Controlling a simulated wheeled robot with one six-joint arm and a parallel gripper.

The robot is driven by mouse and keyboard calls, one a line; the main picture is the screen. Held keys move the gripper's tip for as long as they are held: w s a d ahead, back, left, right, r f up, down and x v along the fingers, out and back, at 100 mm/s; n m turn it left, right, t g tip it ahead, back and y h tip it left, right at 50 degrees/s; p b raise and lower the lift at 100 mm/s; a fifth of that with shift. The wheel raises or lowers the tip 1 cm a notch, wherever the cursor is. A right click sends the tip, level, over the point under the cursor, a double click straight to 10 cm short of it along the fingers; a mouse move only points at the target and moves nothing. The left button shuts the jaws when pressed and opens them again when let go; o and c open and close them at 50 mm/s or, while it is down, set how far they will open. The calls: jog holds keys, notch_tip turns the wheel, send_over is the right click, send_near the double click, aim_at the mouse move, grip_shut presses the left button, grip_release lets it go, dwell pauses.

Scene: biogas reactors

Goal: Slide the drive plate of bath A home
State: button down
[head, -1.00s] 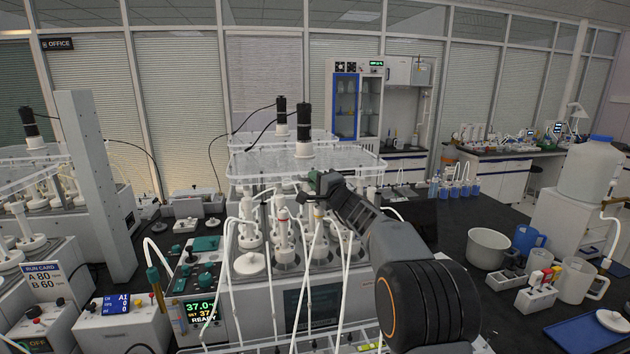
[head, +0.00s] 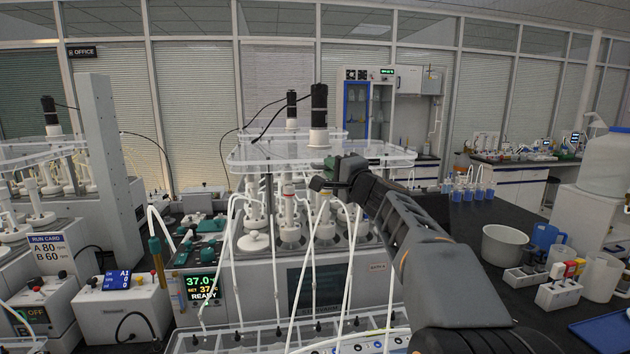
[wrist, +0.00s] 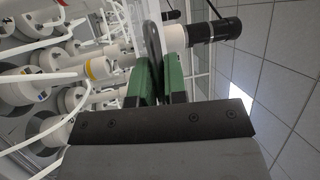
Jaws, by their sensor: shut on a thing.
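The clear drive plate (head: 245,156), with a black-and-white motor (head: 318,120) on top, sits level over the front middle bath (head: 345,285). I cannot read which bath is A. White-capped vessels (head: 290,225) stand below the plate. My gripper (head: 328,180) is at the plate's front edge, right of its middle. In the wrist view its green fingers (wrist: 160,80) are shut on a dark upright tab (wrist: 153,42), with the motor (wrist: 215,31) close by. How the tab joins the plate, and the plate's seating, are hidden.
White tubes (head: 312,260) hang from the vessels to a clear front rack (head: 240,340). A grey column (head: 110,150) stands left. Another motor (head: 291,107) and plate are behind. A white basin (head: 500,243) and tube racks are at right on the black bench.

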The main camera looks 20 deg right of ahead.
jog(key=shift+s+f, duration=0.15)
jog(key=shift+s, duration=0.2)
jog(key=c, duration=1.5)
grip_release()
jog(key=shift+s, duration=0.1)
jog(key=shift+c, duration=0.2)
jog(key=shift+o, duration=0.7)
jog(key=shift+s, duration=0.15)
jog(key=shift+o, duration=1.1)
jog(key=b+v, duration=0.4)
jog(key=v, duration=0.9)
jog(key=shift+s, duration=0.4)
